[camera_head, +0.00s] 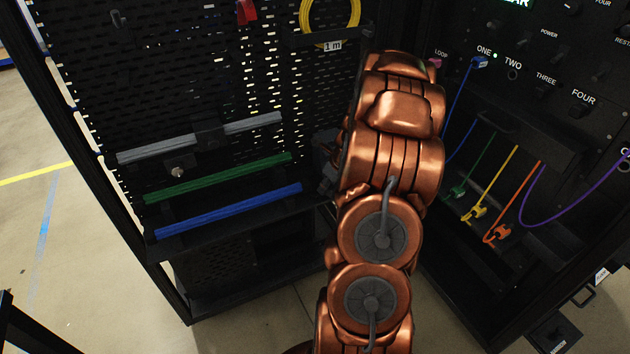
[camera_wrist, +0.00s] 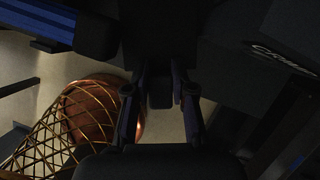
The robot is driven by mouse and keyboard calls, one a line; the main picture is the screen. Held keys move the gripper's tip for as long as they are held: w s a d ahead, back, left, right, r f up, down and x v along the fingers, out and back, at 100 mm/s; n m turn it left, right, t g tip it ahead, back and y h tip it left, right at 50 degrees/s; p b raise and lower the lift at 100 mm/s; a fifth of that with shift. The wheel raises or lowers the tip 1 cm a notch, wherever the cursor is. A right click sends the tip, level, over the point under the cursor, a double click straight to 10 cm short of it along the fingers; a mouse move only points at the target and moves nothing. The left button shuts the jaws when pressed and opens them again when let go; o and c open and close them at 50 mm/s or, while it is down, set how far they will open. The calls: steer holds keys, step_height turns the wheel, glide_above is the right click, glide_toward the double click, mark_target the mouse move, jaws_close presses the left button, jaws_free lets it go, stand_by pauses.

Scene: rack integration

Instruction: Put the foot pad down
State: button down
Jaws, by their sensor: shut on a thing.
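My gripper (camera_wrist: 160,98) points down the dark wrist view, its two fingers closed on a small dark piece. This piece, which looks like the foot pad (camera_wrist: 160,88), sits between the fingertips and is hard to make out against the dark surface above it. In the head view my copper arm covers most of my gripper; only a dark bit shows at its left side. The foot pad cannot be made out there.
A black perforated panel (camera_head: 175,85) holds a grey bar (camera_head: 150,152), a green bar (camera_head: 220,178) and a blue bar (camera_head: 230,210). A yellow cable coil (camera_head: 330,45) hangs above. Colored cables (camera_head: 478,165) run from the control panel (camera_head: 590,60) at right. Bare floor (camera_head: 55,235) lies left.

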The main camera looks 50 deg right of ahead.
mark_target(314, 184)
steer(key=shift+w+r, duration=0.1)
steer(key=shift+w, duration=0.7)
steer(key=w, duration=0.1)
steer(key=w+f, duration=0.1)
steer(key=w, duration=0.1)
steer(key=shift+a+f+p, duration=0.2)
steer(key=shift+p, duration=0.15)
steer(key=shift+s+f, duration=0.1)
steer(key=shift+f, duration=0.05)
steer(key=c, duration=1.2)
jaws_free()
steer(key=shift+c, duration=0.2)
